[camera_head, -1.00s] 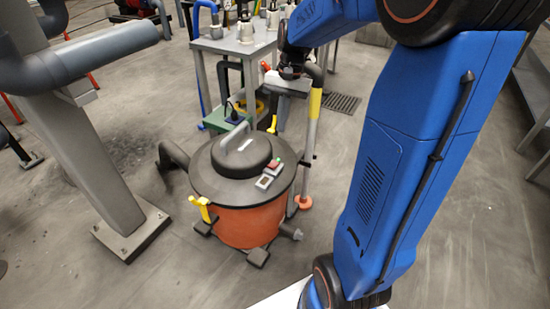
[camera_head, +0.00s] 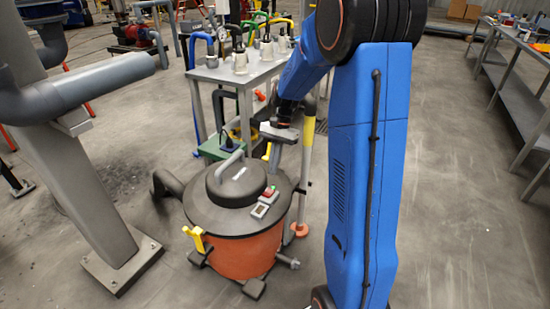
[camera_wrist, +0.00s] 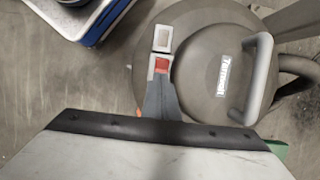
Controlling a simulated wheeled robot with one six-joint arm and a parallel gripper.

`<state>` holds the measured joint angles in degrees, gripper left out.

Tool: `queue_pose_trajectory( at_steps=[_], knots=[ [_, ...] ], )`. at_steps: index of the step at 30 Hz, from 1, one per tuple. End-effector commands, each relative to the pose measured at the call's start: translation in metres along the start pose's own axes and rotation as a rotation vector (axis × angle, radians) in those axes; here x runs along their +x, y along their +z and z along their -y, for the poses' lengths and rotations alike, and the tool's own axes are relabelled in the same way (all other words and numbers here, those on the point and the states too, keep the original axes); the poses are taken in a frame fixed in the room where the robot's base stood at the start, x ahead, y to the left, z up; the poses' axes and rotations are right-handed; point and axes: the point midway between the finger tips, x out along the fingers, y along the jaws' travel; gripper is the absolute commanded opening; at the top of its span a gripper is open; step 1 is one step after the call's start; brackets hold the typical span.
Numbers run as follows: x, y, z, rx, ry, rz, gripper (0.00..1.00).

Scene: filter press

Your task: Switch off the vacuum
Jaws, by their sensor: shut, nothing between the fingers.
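The vacuum (camera_head: 240,250) has an orange drum and a dark grey lid (camera_head: 210,205) with a grey carry handle. On the lid, a small panel holds a red switch (camera_head: 268,191) beside a pale square plate (camera_head: 260,210). In the wrist view the red switch (camera_wrist: 161,65) sits directly ahead of my fingertips. My gripper (camera_head: 276,168) is shut, empty and pointing down above the panel. In the wrist view its grey fingertips (camera_wrist: 158,84) appear at the switch's near edge. I cannot tell whether they touch it. Part of the panel is hidden behind the fingers.
A yellow-banded pipe (camera_head: 305,150) stands just right of the vacuum. A table (camera_head: 222,72) with several metal vessels is behind it. A thick grey column (camera_head: 85,170) stands to the left. Open floor (camera_head: 450,220) lies to the right.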

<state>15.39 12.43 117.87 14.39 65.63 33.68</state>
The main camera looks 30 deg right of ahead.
Motion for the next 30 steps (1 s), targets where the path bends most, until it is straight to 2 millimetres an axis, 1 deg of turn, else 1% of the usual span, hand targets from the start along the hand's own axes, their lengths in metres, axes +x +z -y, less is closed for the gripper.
queue_pose_trajectory(
  at_steps=[1, 6, 9, 13, 19, 30],
  knots=[
    [0.01, 0.001, -0.001, 0.0, 0.003, 0.003, 0.0],
    [0.039, 0.001, -0.001, 0.001, 0.001, 0.003, 0.0],
    [0.054, 0.001, -0.001, 0.001, 0.002, 0.003, 0.0],
    [0.068, 0.001, 0.0, 0.0, 0.001, 0.001, 0.0],
    [0.078, 0.0, 0.0, 0.0, 0.0, 0.001, 0.0],
    [0.079, 0.001, 0.0, 0.0, 0.0, -0.004, 0.0]
  ],
)
